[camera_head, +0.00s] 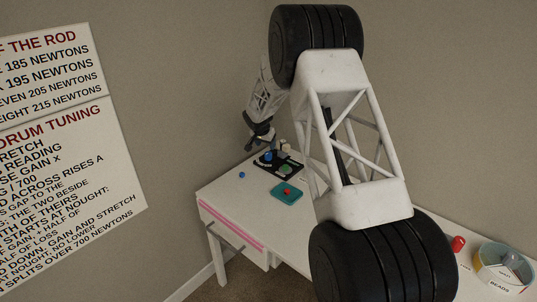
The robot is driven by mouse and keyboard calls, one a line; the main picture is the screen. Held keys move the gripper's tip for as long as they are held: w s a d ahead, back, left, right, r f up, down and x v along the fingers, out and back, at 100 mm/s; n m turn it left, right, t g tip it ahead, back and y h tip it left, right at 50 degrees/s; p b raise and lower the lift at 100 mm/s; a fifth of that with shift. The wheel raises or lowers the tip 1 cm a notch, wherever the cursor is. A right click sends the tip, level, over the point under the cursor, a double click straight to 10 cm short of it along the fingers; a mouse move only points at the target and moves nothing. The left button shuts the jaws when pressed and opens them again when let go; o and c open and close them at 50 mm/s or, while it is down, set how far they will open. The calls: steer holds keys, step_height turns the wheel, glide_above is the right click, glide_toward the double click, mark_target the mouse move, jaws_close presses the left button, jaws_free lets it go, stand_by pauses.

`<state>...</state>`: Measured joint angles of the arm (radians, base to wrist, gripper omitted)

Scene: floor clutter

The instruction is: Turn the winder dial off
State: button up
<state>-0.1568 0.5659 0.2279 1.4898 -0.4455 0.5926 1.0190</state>
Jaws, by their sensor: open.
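A dark panel (289,168) lies on the white table near its back left. It carries a blue round knob (267,157), a green round part (284,155) and a few pale parts. Which of these is the winder dial, and how it is set, is too small to tell. My gripper (262,143) is open, just above the back left of the panel. I cannot tell whether its fingers touch anything there. My arm hides part of the table to the right.
A teal tray (280,198) lies in front of the panel, and a small blue thing (242,175) lies to its left. A red object (458,243) and a round divided container (481,268) stand at the right. Signs (65,180) hang on the left wall.

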mark_target(268, 153)
steer(key=shift+f, duration=0.1)
steer(key=shift+x, duration=3.75)
steer(key=c, duration=0.9)
steer(key=shift+c, duration=0.2)
steer(key=shift+n, duration=0.7)
steer(key=shift+w+n+t+y, duration=0.1)
steer(key=shift+n+t+y, duration=0.45)
steer(key=shift+n, duration=0.75)
steer(key=shift+n+y, duration=0.85)
steer(key=shift+n, duration=1.25)
